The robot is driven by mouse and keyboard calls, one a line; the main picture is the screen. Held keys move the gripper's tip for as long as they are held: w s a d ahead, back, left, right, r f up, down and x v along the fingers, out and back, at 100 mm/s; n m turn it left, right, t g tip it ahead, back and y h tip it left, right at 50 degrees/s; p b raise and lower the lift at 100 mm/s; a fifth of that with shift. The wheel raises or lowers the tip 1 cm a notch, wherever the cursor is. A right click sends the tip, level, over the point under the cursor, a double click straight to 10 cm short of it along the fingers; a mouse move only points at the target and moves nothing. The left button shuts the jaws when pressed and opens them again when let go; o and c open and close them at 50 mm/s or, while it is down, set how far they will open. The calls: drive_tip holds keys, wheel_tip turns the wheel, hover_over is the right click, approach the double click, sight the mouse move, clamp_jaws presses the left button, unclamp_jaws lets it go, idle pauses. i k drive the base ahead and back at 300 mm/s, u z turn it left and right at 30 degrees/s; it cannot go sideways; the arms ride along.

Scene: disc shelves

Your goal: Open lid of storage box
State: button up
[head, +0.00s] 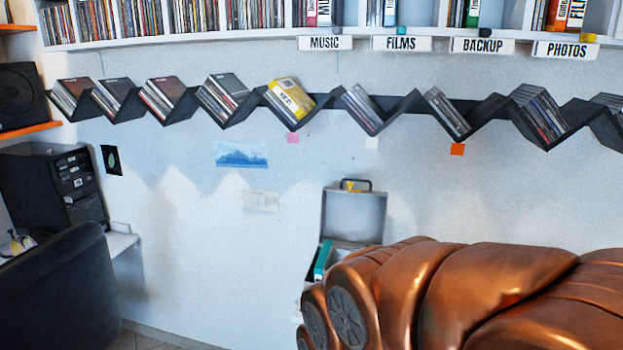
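The storage box (309,275) is at the lower middle of the head view. It looks like a case with a grey lid (354,216) that stands raised, about upright, at its back. A dark handle (356,181) is on the lid's top edge, with a small yellow patch by it. A teal item (322,259) shows inside the box. Much of the box's front and right is hidden behind a large copper-coloured shape. My gripper cannot be made out in this view.
The glossy copper-coloured shape (500,290) fills the lower right; I cannot tell what it is. A dark chair (60,295) and desk are at the left. A zigzag disc shelf (390,104) runs along the wall, with a labelled white shelf (270,40) above.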

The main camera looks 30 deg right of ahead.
sight(357, 221)
drive_tip(key=u, duration=0.6)
drive_tip(key=i, duration=1.5)
drive_tip(key=z, duration=0.4)
